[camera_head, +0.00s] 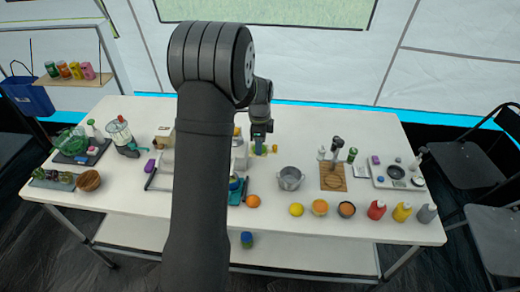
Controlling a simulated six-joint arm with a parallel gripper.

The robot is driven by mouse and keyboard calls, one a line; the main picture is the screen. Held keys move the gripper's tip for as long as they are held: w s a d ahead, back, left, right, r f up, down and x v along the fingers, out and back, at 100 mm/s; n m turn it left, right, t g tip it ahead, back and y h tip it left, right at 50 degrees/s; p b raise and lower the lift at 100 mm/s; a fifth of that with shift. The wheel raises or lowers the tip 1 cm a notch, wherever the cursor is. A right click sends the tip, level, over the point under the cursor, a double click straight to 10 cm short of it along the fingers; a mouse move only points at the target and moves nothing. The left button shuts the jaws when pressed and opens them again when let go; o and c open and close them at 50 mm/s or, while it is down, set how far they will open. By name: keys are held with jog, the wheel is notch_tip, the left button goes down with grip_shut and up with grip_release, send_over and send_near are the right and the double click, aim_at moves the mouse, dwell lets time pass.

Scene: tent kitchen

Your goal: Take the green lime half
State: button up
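My gripper (259,143) points down over the back middle of the white table, right of my large dark arm link. A small green and yellowish patch (258,150) shows right at its fingertips. It may be the green lime half, but it is too small to be sure. I cannot tell whether the fingers are open or shut, or whether they touch it. A small yellowish thing (275,149) is just to the right. My arm hides part of the table's middle left.
A metal pot (290,178) stands right of and in front of my gripper. An orange (253,201), a lemon (296,209), bowls and bottles line the front edge. A wooden board (333,183) lies farther right. Bare table (370,140) shows at the back right.

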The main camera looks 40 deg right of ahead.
jog(key=shift+r, duration=4.55)
jog(key=shift+c, duration=0.4)
